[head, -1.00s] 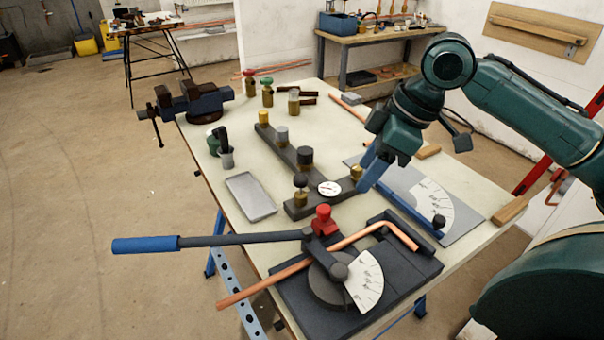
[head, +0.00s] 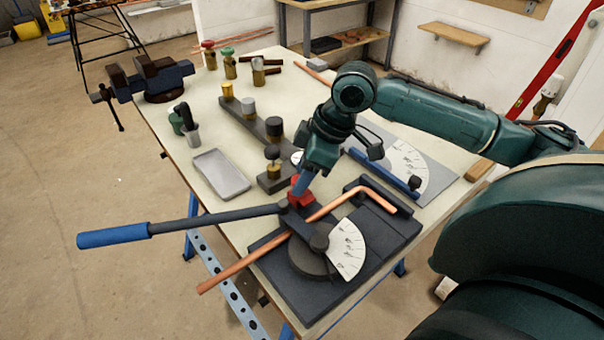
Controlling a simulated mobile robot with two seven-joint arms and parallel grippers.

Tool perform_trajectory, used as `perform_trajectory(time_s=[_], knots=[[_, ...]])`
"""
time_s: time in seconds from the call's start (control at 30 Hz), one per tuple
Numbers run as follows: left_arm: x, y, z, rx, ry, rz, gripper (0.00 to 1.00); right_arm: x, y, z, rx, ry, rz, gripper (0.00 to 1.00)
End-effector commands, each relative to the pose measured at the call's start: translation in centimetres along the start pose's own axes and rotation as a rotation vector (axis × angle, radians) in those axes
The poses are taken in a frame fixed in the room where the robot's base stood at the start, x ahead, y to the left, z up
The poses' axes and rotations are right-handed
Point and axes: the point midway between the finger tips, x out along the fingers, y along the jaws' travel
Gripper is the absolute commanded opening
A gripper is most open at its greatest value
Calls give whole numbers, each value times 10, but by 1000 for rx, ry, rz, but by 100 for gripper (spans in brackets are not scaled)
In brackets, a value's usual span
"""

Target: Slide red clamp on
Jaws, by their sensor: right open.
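The red clamp (head: 299,195) sits on the pipe bender, at the inner end of its lever beside the copper pipe (head: 235,267). The bender (head: 383,238) has a dark base, a white angle scale (head: 346,250) and a long lever with a blue handle (head: 113,235). My right gripper (head: 301,186) points down at the clamp, its blue fingers right at its top. The fingers partly hide the clamp, and I cannot tell whether they touch it. The gripper is open. My left gripper is out of view.
A dark manifold bar with fittings (head: 249,121) and a grey tray (head: 221,174) lie behind the bender. A vise (head: 152,80) is on the far left edge. A flat plate with a blue bar and scale (head: 408,164) lies to the right. Bare tabletop shows left of the tray.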

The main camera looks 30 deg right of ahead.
Motion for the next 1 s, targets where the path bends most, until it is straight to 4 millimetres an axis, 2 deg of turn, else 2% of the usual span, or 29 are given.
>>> perform_trajectory(time_s=[0.13, 0.4, 1.0], knots=[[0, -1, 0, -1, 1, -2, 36, 8, 0, 0, 0, 0, 0, 48], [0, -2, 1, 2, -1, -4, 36, 8, 0, 0, 0, 0, 0, 47], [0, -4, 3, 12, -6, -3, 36, 8, 0, 0, 0, 0, 0, 0]])
